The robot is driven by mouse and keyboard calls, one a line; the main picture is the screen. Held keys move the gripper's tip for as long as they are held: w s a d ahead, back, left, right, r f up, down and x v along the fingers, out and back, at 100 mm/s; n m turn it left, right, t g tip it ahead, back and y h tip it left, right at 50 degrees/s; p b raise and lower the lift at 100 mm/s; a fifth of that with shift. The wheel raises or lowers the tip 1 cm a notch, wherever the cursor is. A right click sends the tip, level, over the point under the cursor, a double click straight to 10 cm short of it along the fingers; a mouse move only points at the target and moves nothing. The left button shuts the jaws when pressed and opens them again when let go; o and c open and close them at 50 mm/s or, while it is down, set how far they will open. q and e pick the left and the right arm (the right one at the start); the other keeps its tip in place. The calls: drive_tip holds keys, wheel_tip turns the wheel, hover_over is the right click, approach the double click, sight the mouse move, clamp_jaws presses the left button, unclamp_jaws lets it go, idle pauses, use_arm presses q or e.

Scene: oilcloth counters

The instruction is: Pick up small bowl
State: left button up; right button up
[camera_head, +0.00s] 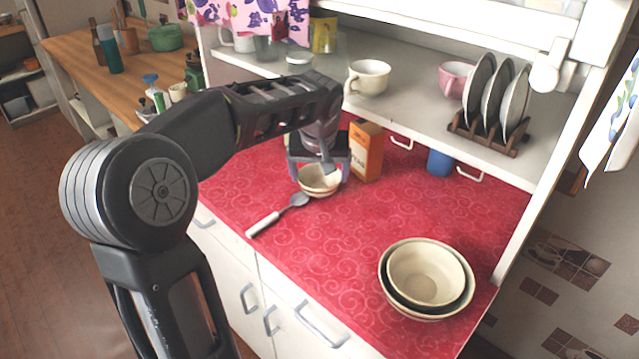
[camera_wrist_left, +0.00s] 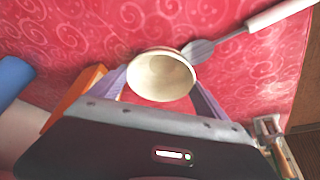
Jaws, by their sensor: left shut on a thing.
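The small cream bowl (camera_head: 320,184) is at the back left part of the red oilcloth counter. My left gripper (camera_head: 319,172) reaches over it from above and is shut on it. In the left wrist view the bowl (camera_wrist_left: 161,76) sits between the two purple-grey fingers, its round opening facing the camera. I cannot tell whether its base touches the cloth. My right gripper is in neither view.
A spoon (camera_head: 274,216) lies just front-left of the bowl. An orange carton (camera_head: 366,151) stands close at right, with a blue cup (camera_head: 440,162) farther right. Nested larger bowls (camera_head: 428,279) sit front right. A shelf (camera_head: 417,103) overhangs the back; the middle is clear.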

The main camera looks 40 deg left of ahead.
use_arm(q)
drive_tip(key=shift+r, duration=0.2)
drive_tip(key=shift+c, duration=0.2)
drive_tip(key=shift+r, duration=0.6)
wheel_tip(320, 180, up, 2)
drive_tip(key=shift+r, duration=0.1)
drive_tip(key=s+d+b, duration=0.1)
drive_tip(key=s+d, duration=0.2)
drive_tip(key=s, duration=0.1)
drive_tip(key=s+d+b, duration=0.2)
drive_tip(key=s+d, duration=0.2)
drive_tip(key=s, duration=0.1)
drive_tip(key=s+d+b, duration=0.1)
drive_tip(key=s+d, duration=0.2)
drive_tip(key=s, duration=0.2)
drive_tip(key=shift+s+d+b, duration=0.2)
drive_tip(key=shift+d+b, duration=0.2)
